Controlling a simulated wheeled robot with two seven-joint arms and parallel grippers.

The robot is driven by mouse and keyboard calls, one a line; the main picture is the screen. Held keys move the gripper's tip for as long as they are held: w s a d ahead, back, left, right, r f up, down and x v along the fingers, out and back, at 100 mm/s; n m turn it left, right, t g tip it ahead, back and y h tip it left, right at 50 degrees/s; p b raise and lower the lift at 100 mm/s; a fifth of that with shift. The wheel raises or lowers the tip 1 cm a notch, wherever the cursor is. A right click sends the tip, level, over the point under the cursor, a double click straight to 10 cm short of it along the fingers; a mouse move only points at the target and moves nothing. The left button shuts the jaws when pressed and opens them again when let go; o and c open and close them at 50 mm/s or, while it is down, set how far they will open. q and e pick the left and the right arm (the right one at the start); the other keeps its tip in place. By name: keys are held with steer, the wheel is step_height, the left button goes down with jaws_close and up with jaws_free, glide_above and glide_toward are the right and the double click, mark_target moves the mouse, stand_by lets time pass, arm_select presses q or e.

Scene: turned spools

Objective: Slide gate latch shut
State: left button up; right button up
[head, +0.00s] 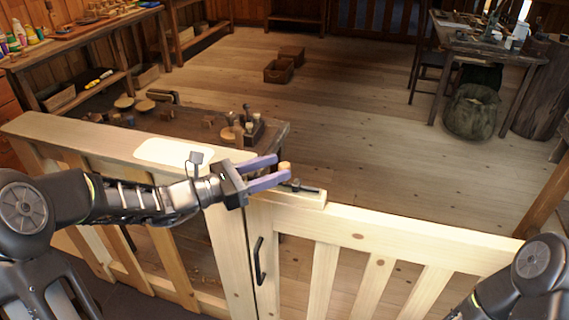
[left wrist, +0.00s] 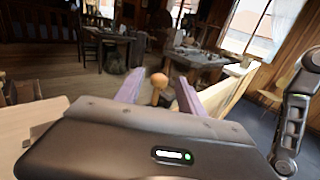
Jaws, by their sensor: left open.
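The pale wooden gate (head: 405,232) with slats stands at the right, beside the fixed fence (head: 75,133) on the left. The dark latch (head: 303,187) lies on the top rail near where gate and fence meet. A round tan wooden knob (head: 285,166) shows at the latch; in the left wrist view the knob (left wrist: 158,80) stands between my fingers. My left gripper (head: 281,168) is open, its two purple fingers on either side of the knob; contact cannot be told. The gripper hides part of the latch. My right gripper is out of view.
A black pull handle (head: 259,262) is on the gate side below the latch. A low table (head: 270,138) with turned pieces stands just behind the fence. Crates (head: 279,70) lie on the open plank floor, with a workbench (head: 490,40) at back right.

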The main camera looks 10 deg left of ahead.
mark_target(280, 167)
arm_select(q)
steer(key=shift+x, duration=1.6)
steer(key=shift+c, duration=0.4)
jaws_close()
